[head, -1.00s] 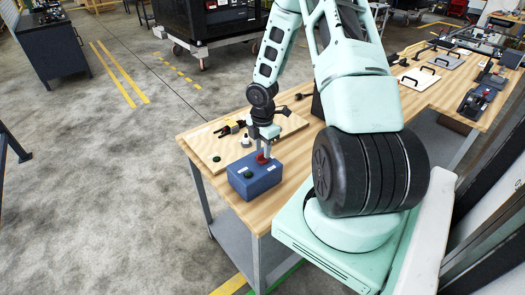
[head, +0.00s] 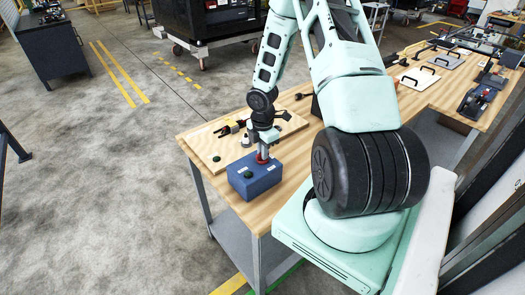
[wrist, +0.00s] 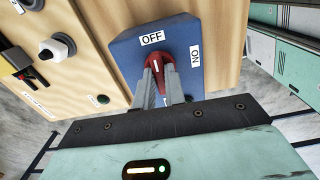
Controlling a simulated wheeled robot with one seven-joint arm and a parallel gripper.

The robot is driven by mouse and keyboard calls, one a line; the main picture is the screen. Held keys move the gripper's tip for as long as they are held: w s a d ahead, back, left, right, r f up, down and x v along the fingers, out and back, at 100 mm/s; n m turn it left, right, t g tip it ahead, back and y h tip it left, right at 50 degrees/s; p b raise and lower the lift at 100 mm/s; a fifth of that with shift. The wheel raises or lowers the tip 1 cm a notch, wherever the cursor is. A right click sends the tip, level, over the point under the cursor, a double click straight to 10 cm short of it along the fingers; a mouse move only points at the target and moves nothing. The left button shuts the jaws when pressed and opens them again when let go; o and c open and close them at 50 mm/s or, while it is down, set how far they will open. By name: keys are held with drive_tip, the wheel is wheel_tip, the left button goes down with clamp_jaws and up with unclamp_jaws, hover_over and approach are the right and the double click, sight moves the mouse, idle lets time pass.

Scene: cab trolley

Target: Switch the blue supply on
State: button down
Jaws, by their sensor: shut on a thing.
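The blue supply is a blue box (head: 255,178) near the front end of the wooden bench. In the wrist view, the box (wrist: 125,50) has a red knob (wrist: 156,66) on its face, with an OFF label (wrist: 152,38) above it and an ON label (wrist: 195,56) to its right. A white mark on the knob points up, toward the OFF label. My gripper (wrist: 160,76) is shut on the red knob, one finger on each side. In the head view, my gripper (head: 263,150) stands over the knob. The fingers hide part of the box face.
Panels with black handles (head: 418,78) and other fittings lie farther along the bench.

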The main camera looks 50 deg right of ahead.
drive_tip(key=m, duration=0.4)
drive_tip(key=m+b, duration=0.1)
drive_tip(key=m, duration=0.3)
drive_tip(key=shift+m, duration=0.4)
drive_tip(key=m+b, duration=0.1)
drive_tip(key=m, duration=0.3)
drive_tip(key=shift+m, duration=0.3)
drive_tip(key=m+b, duration=0.1)
drive_tip(key=m, duration=0.3)
drive_tip(key=shift+m, duration=0.3)
drive_tip(key=c, duration=1.5)
unclamp_jaws()
drive_tip(key=shift+o, duration=0.2)
